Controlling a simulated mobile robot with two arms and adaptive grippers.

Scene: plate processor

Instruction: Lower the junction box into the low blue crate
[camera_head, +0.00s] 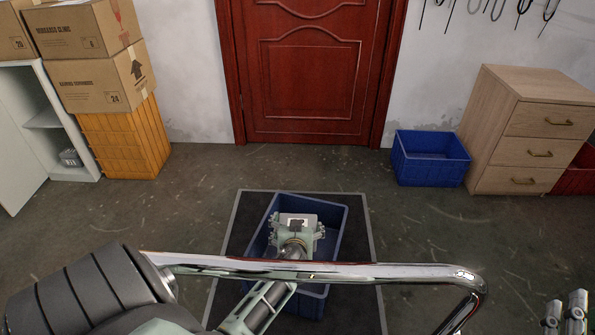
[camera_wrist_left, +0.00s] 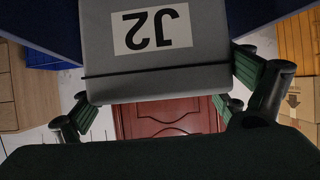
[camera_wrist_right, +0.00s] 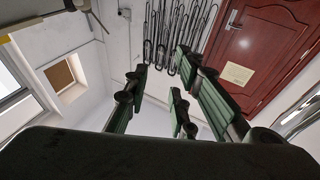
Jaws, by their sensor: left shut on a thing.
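My left gripper (camera_head: 296,238) is shut on the junction box (camera_head: 299,219), a grey box. In the left wrist view the box (camera_wrist_left: 157,62) shows a white label reading J2, upside down, and sits between the green-padded fingers. In the head view it is over the inside of the low blue crate (camera_head: 340,240) on the dark mat. The box's height above the crate floor is hard to tell. A chrome bar and my left arm hide the crate's near part. My right gripper (camera_head: 568,318) is at the lower right, open and empty in the right wrist view (camera_wrist_right: 168,105).
A second blue crate (camera_head: 431,160) stands beside a wooden drawer unit (camera_head: 530,130). A chrome bar (camera_head: 330,271) crosses in front of the mat. At left, a white shelf (camera_head: 45,118) holds a small grey box (camera_head: 70,157), next to orange crates (camera_head: 125,140). Floor around the mat is clear.

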